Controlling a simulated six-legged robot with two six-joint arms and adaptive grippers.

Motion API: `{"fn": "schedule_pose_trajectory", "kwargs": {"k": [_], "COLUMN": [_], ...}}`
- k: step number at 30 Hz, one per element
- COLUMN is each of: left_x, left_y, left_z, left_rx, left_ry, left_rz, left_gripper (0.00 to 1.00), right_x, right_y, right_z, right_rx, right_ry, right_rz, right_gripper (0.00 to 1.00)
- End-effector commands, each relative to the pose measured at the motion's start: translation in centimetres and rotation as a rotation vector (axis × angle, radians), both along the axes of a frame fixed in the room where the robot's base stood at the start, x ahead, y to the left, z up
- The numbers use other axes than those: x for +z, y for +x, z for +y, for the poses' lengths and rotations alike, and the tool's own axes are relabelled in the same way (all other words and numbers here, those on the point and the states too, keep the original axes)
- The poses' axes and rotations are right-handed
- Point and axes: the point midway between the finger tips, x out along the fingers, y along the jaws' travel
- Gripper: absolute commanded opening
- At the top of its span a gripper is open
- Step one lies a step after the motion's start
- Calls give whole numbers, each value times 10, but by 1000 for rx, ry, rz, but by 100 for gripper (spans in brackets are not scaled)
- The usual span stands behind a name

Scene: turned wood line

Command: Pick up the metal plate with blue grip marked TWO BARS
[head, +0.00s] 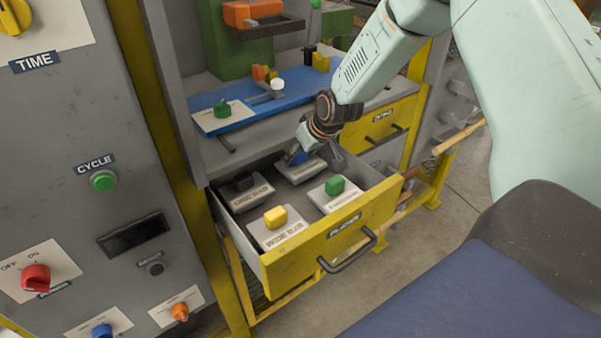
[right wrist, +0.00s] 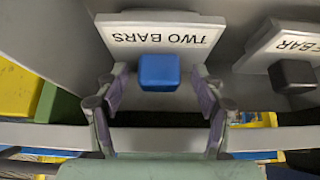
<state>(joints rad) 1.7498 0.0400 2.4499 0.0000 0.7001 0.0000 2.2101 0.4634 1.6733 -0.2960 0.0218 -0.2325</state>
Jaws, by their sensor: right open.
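The metal plate with the blue grip, marked TWO BARS, lies in the open drawer (head: 350,232) at its back right. In the right wrist view the plate (right wrist: 120,30) reads TWO BARS and its blue grip (right wrist: 159,72) stands between my fingers. My right gripper (right wrist: 160,105) is open, one finger on each side of the blue grip, with visible gaps. In the head view my right gripper (head: 308,150) reaches down over the plate and hides part of it; the blue grip (head: 298,157) shows beside the fingers. My left gripper is not in view.
The drawer also holds plates with a black grip (head: 244,181), a yellow grip (head: 275,217) and a green grip (head: 335,186). A blue bench fixture (head: 240,108) stands above the drawer. A control panel (head: 70,150) stands at left. Drawer walls are close around the gripper.

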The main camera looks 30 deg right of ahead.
Motion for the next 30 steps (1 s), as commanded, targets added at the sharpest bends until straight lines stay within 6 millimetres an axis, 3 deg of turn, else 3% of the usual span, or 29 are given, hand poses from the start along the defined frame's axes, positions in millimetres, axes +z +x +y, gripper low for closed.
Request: {"fn": "schedule_pose_trajectory", "kwargs": {"k": [10, 30], "left_x": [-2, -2], "left_y": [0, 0], "left_z": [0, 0], "left_rx": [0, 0], "left_ry": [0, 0], "left_rz": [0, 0], "left_gripper": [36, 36], "right_x": [0, -1], "right_y": [1, 1], "right_z": [0, 0], "right_rx": [0, 0], "right_ry": [0, 0], "right_rz": [-1, 0], "right_gripper": [67, 10]}}
